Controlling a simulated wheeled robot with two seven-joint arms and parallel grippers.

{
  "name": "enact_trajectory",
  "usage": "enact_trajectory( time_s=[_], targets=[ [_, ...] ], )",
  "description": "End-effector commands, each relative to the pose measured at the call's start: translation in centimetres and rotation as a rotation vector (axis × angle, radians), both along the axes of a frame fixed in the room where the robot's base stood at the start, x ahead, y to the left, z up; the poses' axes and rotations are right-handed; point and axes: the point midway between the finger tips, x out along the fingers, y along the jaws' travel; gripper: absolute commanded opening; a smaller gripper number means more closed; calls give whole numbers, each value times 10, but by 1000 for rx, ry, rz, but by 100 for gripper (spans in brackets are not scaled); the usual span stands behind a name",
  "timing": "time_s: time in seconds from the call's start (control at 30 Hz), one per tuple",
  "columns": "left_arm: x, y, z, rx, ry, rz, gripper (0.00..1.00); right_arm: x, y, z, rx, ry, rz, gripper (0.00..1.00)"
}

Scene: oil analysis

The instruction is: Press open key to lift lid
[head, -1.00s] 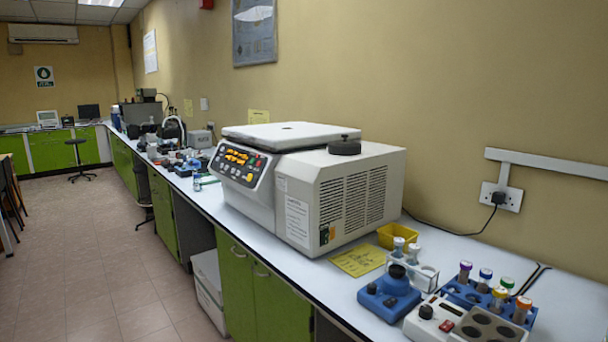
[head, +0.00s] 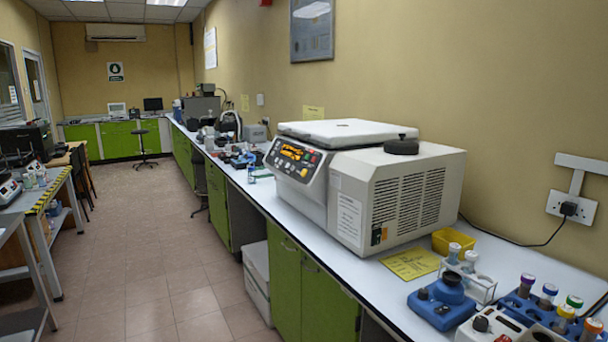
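A large white and grey centrifuge (head: 405,207) stands on the right-hand bench in the head view. Its white lid (head: 345,132) lies flat on top and looks closed. A dark round knob (head: 401,147) sits on top, right of the lid. The control panel (head: 294,158) on its front-left face has a lit amber display and several coloured buttons. The key labels are too small to read, so I cannot tell which is the open key. Neither of my grippers shows in the view.
The white bench top (head: 362,276) runs along the right wall. A blue vortex mixer (head: 442,302), a yellow tray (head: 453,240), a yellow notice (head: 411,264) and racked tubes stand near the centrifuge. The tiled floor (head: 150,260) is open; another table (head: 42,205) stands at left.

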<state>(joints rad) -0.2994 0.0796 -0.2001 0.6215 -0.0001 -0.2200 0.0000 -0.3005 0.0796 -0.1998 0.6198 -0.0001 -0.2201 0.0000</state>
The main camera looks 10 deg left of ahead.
Motion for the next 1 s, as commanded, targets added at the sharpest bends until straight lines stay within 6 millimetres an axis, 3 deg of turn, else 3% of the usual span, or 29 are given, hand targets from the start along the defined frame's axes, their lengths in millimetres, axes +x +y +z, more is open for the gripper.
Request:
enact_trajectory(
  time_s=[0.2,0.43,1.0],
  targets=[
    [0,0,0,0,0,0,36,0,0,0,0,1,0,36],
    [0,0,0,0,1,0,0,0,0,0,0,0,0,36],
    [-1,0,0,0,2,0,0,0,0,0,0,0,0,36]
  ],
)
